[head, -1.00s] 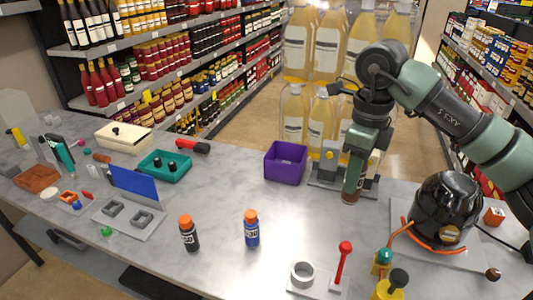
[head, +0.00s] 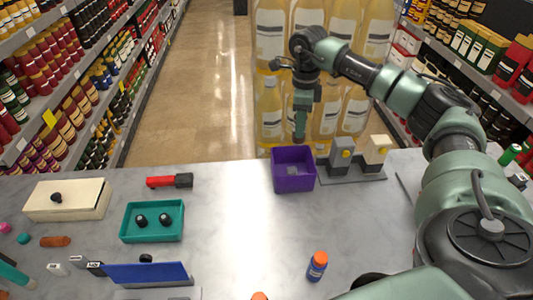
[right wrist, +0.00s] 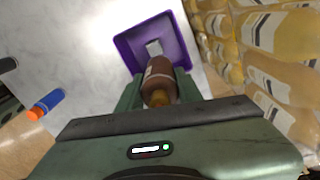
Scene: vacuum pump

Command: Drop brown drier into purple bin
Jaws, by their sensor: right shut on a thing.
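The purple bin (head: 294,184) stands on the grey marble counter near its far edge. My right gripper (head: 301,122) is above the bin's far side, pointing down and shut on the brown drier (head: 299,138). In the right wrist view, the brown drier (right wrist: 158,76) is a brown bottle with an orange-brown end, between the green fingers (right wrist: 158,92). The purple bin (right wrist: 185,40) lies beyond it in that view. A small pale grey thing (right wrist: 153,47) shows inside the bin. My left gripper is not in view.
A grey fixture (head: 341,155) and a cream block (head: 375,150) stand right of the bin. A teal tray (head: 152,235), red-and-black tool (head: 168,182) and cream box (head: 70,200) are to the left. The middle counter is clear.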

